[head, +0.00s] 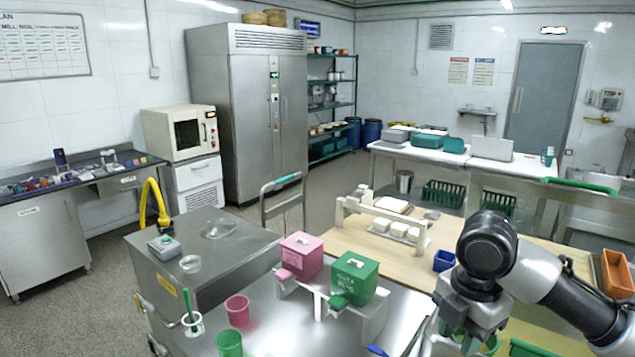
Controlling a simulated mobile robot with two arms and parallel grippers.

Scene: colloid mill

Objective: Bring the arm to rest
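My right arm comes in from the lower right, with its black and light grey joints over the front corner of the wooden table (470,215). My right gripper (432,338) is at the bottom edge, close to the right end of the steel bench (285,335). It is partly cut off and hidden by the wrist, so I cannot tell whether it is open or shut, or whether it holds anything. My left arm and gripper are not in view.
A pink box (301,256) and a green box (354,278) sit on a white stand (373,322). A pink cup (237,310) and a green cup (229,343) stand left of it. A blue container (444,260) and an orange bin (616,273) are near my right arm.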

